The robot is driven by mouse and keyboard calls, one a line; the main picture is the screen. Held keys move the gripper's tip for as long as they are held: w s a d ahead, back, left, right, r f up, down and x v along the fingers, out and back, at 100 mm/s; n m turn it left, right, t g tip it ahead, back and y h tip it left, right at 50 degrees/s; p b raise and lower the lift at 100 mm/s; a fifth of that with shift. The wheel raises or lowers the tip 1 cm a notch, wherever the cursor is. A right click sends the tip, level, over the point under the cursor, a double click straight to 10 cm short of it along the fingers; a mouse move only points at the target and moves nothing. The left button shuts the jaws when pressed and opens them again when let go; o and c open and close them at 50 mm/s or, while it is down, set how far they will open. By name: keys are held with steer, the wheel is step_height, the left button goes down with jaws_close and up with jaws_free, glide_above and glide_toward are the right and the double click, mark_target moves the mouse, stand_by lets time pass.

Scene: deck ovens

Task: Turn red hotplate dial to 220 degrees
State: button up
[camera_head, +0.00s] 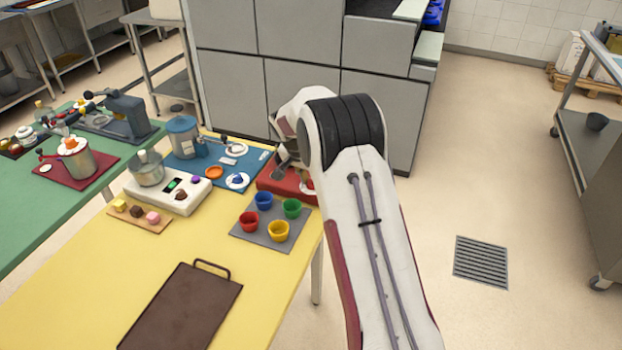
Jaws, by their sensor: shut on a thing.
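The red hotplate (270,183) sits at the far right corner of the yellow table, partly covered by my arm. My gripper (281,168) is small and dark in this view, angled down at the red hotplate's back left part. It is shut on the hotplate's dial. The dial itself and its degree marks are hidden or too small to read, so I cannot tell its setting.
A grey mat (247,233) with several coloured cups lies in front of the hotplate. A white scale (185,202) with a metal pot and a blue mat (205,177) are to the left. A brown tray (180,310) lies nearest. Grey cabinets (300,95) stand behind.

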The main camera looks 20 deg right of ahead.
steer(key=o, duration=1.1)
steer(key=shift+r, duration=0.1)
steer(key=v, duration=1.2)
